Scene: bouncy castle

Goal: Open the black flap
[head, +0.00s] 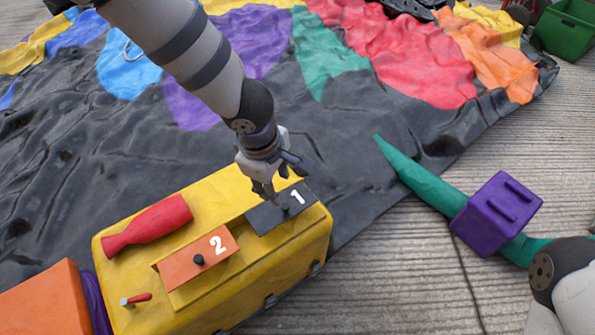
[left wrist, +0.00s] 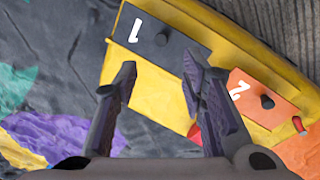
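The black flap (head: 270,214), marked 1, lies on top of the yellow box and looks closed. It carries a small dark knob. The flap also shows in the left wrist view (left wrist: 180,45), with its knob (left wrist: 161,39) ahead of the fingers. My left gripper (head: 277,200) is above the flap, pointing down at it. In the left wrist view its two fingers (left wrist: 158,82) are spread apart with nothing between them. The knob appears just beyond the fingertips, apart from them.
The yellow box (head: 290,262) also bears an orange flap (head: 200,268) marked 2, a red bottle-shaped piece (head: 148,225) and a small red-handled valve (head: 136,299). A purple block (head: 496,214) on a green tube (head: 430,185) stands right. A crumpled colourful sheet (head: 330,140) lies behind.

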